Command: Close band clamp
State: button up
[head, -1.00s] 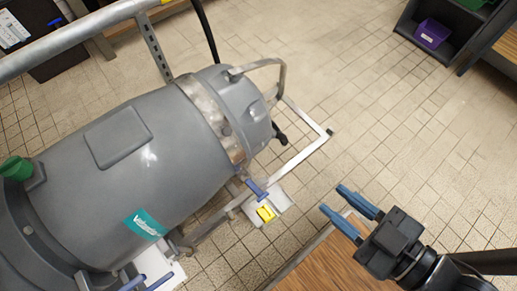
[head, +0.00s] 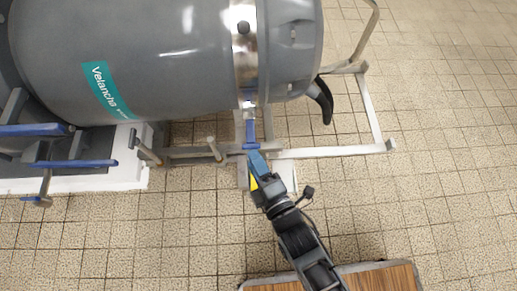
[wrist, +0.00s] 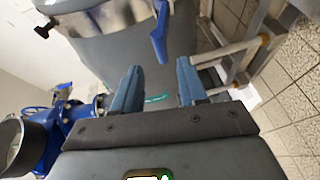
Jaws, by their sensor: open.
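The band clamp (head: 244,65) is a shiny metal band around the right part of the grey tank. Its blue lever (head: 251,130) sticks out from the band at the tank's lower edge in the head view. My gripper (head: 256,157) is at the lever's free end, with its blue fingers partly overlapping each other in this view. In the wrist view the lever (wrist: 160,38) points down toward the gap between the two open fingers (wrist: 158,78), with nothing between them. The band (wrist: 105,18) shows at the upper left there. Contact with the lever cannot be told.
A metal tube frame (head: 330,153) runs below and right of the tank. A black curved handle (head: 321,98) sticks out at the tank's right end. Blue-handled valves (head: 75,163) stand at left. A wooden tabletop (head: 375,278) is at the bottom. The tiled floor at right is clear.

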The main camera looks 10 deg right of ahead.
aim_at(251, 135)
jog(key=b+x, duration=0.2)
jog(key=x, duration=0.6)
jog(key=shift+f+b, duration=0.25)
jog(key=shift+b, duration=0.1)
grip_shut()
